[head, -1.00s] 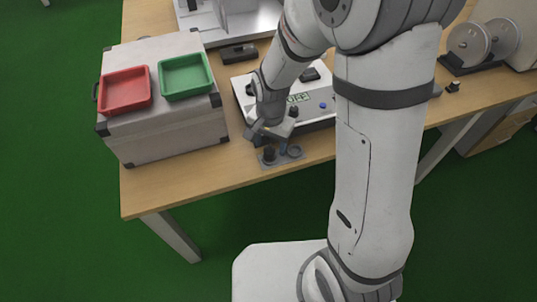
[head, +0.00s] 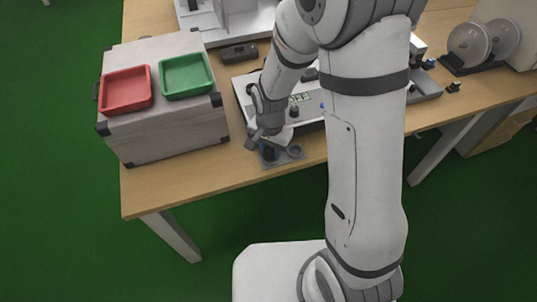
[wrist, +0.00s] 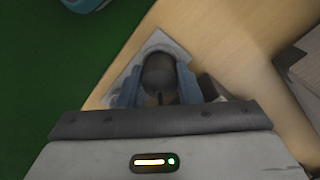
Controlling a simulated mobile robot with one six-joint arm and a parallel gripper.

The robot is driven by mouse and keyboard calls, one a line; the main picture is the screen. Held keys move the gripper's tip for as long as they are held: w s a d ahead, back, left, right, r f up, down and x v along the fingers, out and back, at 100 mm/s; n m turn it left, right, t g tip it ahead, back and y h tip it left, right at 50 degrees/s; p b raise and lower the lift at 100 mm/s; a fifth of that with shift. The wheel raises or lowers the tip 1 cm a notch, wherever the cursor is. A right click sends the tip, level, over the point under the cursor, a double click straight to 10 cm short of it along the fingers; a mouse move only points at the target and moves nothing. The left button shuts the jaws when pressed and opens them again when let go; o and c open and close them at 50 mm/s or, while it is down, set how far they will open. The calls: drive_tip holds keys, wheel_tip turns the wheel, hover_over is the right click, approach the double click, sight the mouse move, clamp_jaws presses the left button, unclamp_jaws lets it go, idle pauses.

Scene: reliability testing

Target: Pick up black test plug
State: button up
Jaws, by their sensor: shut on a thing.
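The black test plug (wrist: 159,72) is a dark rounded piece between the two blue-grey fingers of my gripper (wrist: 158,92) in the wrist view. The fingers are shut on its sides. In the head view the plug (head: 269,153) shows as a dark spot beside my gripper (head: 264,143). It is at the left part of a small grey holder plate (head: 283,161) near the table's front edge. A round ring (head: 295,151) on the plate's right part stands empty. I cannot tell whether the plug still touches the plate.
A grey case (head: 170,125) with a red tray (head: 126,90) and a green tray (head: 186,76) stands to the left. A white test device (head: 243,90) sits just behind the holder. Bare wooden table (head: 190,170) lies in front of the case.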

drive_tip(key=shift+c, duration=1.2)
